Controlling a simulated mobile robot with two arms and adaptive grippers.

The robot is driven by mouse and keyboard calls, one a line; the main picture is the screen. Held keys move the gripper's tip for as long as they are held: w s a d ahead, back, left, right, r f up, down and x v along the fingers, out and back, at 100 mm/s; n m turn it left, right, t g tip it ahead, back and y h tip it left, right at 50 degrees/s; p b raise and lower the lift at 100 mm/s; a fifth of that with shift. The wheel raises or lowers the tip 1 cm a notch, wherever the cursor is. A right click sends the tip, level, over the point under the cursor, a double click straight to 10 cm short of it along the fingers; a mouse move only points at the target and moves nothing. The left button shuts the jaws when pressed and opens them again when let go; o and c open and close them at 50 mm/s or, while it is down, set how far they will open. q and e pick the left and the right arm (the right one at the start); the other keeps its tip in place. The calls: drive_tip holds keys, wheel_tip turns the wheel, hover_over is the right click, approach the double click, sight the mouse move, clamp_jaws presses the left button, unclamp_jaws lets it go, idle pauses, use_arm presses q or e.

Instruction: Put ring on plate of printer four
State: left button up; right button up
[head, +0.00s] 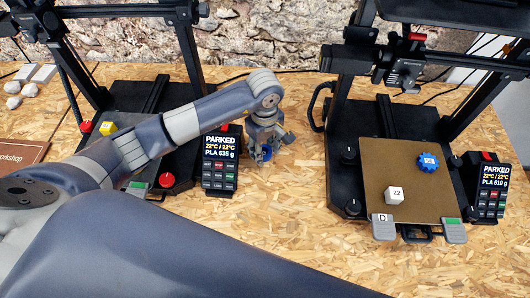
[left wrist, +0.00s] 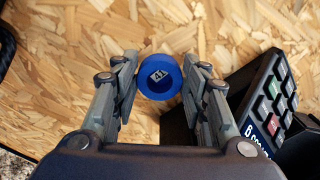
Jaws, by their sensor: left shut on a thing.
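My left gripper (head: 258,152) reaches down to the wooden table between the two printers. The ring also shows small in the head view (head: 266,153), partly hidden by the fingers. No number four is readable on either printer. My right gripper is not in view.
The left printer (head: 130,95) holds a yellow cube (head: 107,128) and is partly hidden by my arm. Display boxes stand beside the left printer (head: 220,160) and the right printer (head: 492,187); both read PARKED. Bare table (head: 285,215) lies between the printers.

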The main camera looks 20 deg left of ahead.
sight(265, 156)
use_arm(q)
drive_tip(key=shift+s+f, duration=0.15)
drive_tip(key=shift+f, duration=1.3)
drive_tip(key=o, duration=0.7)
drive_tip(key=shift+o, duration=0.2)
